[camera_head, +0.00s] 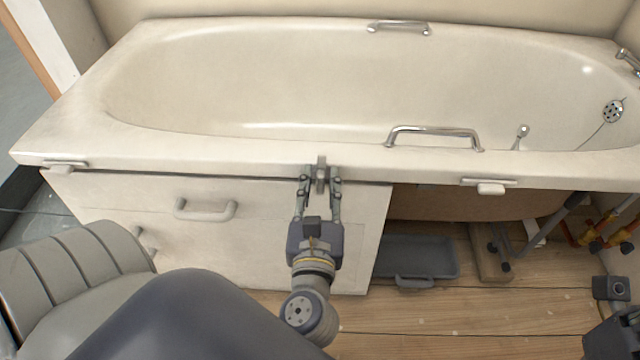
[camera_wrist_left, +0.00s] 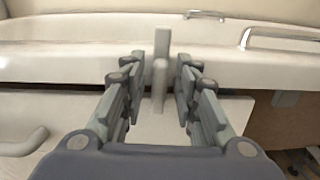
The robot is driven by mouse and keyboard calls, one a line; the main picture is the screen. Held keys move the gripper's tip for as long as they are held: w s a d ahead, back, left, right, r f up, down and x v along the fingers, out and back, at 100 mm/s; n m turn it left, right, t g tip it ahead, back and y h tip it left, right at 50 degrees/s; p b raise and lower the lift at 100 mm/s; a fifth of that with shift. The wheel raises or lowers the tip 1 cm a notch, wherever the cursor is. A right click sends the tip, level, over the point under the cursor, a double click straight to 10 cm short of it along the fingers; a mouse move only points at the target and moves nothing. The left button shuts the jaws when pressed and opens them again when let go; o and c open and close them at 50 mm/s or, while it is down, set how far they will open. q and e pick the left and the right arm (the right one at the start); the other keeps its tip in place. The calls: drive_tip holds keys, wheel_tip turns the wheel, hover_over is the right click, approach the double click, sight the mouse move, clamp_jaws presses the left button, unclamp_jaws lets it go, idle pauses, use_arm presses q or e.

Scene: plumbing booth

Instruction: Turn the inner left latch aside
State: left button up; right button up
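The inner left latch (camera_head: 321,172) is a small grey piece at the bath's front rim, above the white front panel (camera_head: 260,250). Its bar stands upright, crossing from the rim down over the panel's top edge; it also shows in the left wrist view (camera_wrist_left: 160,75). My left gripper (camera_head: 320,180) has one finger on each side of the latch. In the left wrist view gaps show between the latch and both fingers (camera_wrist_left: 158,88), so it is open around the latch. Part of my right arm shows at the lower right; its fingertips cannot be made out.
Another latch (camera_head: 64,166) sits at the far left of the rim, and one (camera_head: 490,187) at right, both with bars lying level. The panel has a handle (camera_head: 206,210). Right of it, the under-bath space is open, with a grey tray (camera_head: 418,258) and pipes (camera_head: 610,222).

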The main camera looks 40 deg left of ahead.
use_arm(q)
clamp_jaws()
